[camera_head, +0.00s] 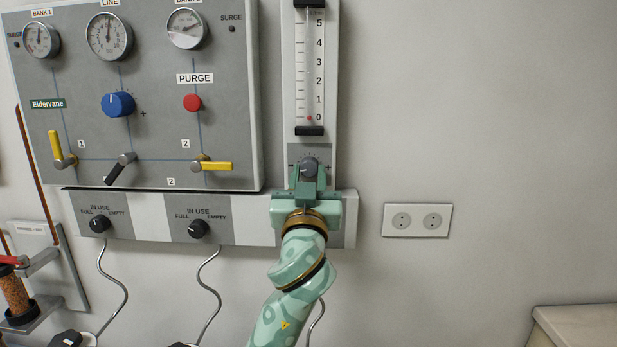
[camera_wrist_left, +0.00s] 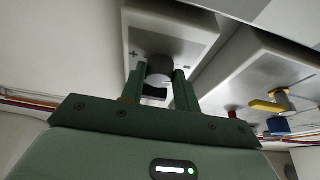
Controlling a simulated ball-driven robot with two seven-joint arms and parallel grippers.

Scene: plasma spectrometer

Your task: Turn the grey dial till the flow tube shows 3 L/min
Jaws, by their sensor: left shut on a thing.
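The grey dial (camera_head: 309,165) sits on a small grey plate below the flow tube (camera_head: 309,70), with − and + marks on either side. The tube's scale runs from 0 to 5, and its small red float (camera_head: 309,118) rests at about 0. My left gripper (camera_head: 308,178) is at the dial from below and in front, hiding its lower part. In the left wrist view the fingers (camera_wrist_left: 158,88) stand on both sides of the dark dial (camera_wrist_left: 160,67), shut on it. My right gripper is in neither view.
A grey panel (camera_head: 85,130) with gauges, a blue knob (camera_head: 118,104), a red purge button (camera_head: 192,102) and yellow levers is left of the tube. Two black knobs sit on the strip below. A wall socket (camera_head: 417,220) is at right, where the wall is otherwise clear.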

